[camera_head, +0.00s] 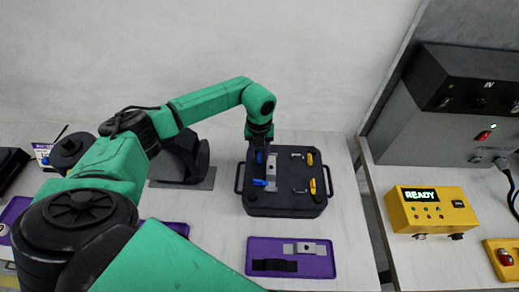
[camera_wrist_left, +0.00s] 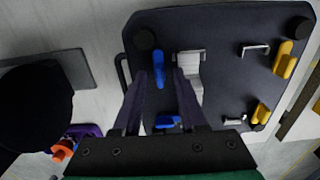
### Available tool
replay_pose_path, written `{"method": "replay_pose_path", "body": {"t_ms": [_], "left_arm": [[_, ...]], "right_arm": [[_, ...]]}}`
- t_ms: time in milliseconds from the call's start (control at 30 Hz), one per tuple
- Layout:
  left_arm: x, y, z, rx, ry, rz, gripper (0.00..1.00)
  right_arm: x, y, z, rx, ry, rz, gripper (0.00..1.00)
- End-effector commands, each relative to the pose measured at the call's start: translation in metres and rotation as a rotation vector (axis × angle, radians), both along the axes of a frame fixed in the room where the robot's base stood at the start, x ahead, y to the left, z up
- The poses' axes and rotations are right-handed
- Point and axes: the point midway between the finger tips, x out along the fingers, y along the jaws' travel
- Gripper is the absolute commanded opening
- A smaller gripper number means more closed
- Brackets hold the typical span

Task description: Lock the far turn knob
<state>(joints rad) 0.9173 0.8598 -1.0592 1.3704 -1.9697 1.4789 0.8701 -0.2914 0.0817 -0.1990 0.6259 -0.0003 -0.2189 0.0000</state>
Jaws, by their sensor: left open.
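The dark board (camera_head: 285,206) lies on the table with two blue turn knobs on its left side. The far blue knob (camera_head: 259,157) is partly hidden by my gripper in the head view. In the left wrist view the far blue knob (camera_wrist_left: 159,70) shows between my fingertips, pointing lengthwise. The near blue knob (camera_head: 266,184) is turned sideways; it also shows in the wrist view (camera_wrist_left: 168,121), partly behind a finger. My left gripper (camera_head: 260,146) is open, pointing down over the far knob, with a finger on each side. Contact cannot be told. My right gripper is not in view.
A grey metal plate (camera_head: 271,171) sits beside the blue knobs. Yellow handles (camera_head: 313,187) and metal brackets stand on the board's right side. A purple tray (camera_head: 254,244) with parts lies in front. A yellow READY box (camera_head: 431,209) stands right. Bare table lies right of the board.

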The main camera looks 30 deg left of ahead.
Motion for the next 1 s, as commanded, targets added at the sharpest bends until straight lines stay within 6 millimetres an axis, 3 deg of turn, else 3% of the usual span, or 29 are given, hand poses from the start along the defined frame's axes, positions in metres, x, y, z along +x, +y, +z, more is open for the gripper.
{"method": "replay_pose_path", "body": {"t_ms": [233,267,333,367,767,1000], "left_arm": [[0.000,0.000,-0.003,0.000,0.000,0.001,0.41],[0.000,0.000,-0.003,0.000,0.000,0.001,0.34],[0.000,0.000,-0.003,0.000,0.000,0.001,0.07],[0.000,0.000,-0.003,0.000,0.000,0.001,0.00],[0.000,0.000,-0.003,-0.001,-0.001,-0.025,0.00],[0.000,0.000,-0.005,-0.001,0.000,-0.134,0.00]], "right_arm": [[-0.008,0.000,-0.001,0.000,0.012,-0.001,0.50],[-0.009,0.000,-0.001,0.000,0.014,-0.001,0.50],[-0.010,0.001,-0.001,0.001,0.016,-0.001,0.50],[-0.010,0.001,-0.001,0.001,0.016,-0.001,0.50],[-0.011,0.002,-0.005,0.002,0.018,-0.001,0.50],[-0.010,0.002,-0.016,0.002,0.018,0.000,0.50]]}}
